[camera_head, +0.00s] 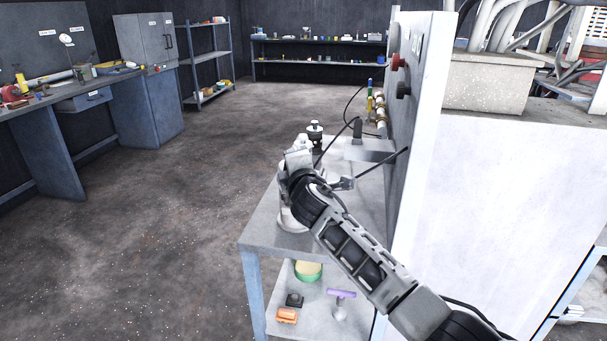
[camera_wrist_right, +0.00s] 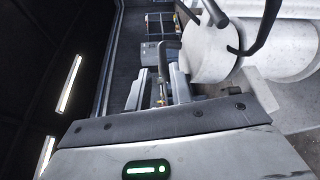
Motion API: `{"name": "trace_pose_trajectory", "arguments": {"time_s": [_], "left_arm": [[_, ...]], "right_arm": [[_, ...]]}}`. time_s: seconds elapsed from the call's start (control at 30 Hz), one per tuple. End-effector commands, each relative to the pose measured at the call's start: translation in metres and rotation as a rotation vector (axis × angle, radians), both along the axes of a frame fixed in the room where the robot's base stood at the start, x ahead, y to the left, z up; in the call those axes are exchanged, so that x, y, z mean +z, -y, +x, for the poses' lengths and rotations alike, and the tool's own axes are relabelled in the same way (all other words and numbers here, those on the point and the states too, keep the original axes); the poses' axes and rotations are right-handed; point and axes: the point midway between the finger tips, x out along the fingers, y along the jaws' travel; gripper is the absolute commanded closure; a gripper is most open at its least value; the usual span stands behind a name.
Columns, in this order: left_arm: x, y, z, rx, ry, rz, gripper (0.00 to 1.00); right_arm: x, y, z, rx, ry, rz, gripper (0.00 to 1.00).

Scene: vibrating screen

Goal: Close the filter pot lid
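The white filter pot (camera_head: 291,219) stands on the grey side table, mostly hidden behind my right arm in the head view. In the right wrist view, a white rounded body (camera_wrist_right: 212,52) that looks like the pot fills the upper right. A dark grey bar (camera_wrist_right: 163,58) stands beside it, in line with the gap between my right fingers. My right gripper (camera_wrist_right: 157,88) has its two fingers apart; I cannot tell whether the bar lies between them or beyond them. In the head view the fingers are hidden by my wrist. Whether the lid is open is unclear. My left gripper is not in view.
The table (camera_head: 262,226) meets a tall white machine panel (camera_head: 427,130) with knobs on its right. A grey bracket (camera_head: 370,150) and a black-topped fitting (camera_head: 315,131) stand behind the pot. The lower shelf holds a purple-handled tool (camera_head: 341,294). The floor to the left is clear.

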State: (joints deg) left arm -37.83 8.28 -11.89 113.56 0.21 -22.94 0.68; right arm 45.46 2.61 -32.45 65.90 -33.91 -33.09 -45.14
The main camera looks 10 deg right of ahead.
Motion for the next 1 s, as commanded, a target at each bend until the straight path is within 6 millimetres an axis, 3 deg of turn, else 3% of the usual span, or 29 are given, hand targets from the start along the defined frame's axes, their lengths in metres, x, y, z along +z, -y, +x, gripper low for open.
{"name": "trace_pose_trajectory", "arguments": {"time_s": [0.3, 0.5, 0.7, 1.0], "left_arm": [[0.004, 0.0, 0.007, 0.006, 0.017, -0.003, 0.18], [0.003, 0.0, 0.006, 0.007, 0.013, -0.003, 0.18], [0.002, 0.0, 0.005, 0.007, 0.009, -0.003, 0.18], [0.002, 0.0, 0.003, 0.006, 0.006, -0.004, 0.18]], "right_arm": [[0.003, 0.001, -0.06, 0.002, 0.001, 0.0, 0.78], [0.005, 0.002, -0.087, 0.0, 0.001, -0.001, 0.78], [0.006, 0.002, -0.098, 0.0, 0.0, 0.0, 0.78], [0.005, 0.002, -0.098, 0.0, -0.002, 0.003, 0.78]]}}
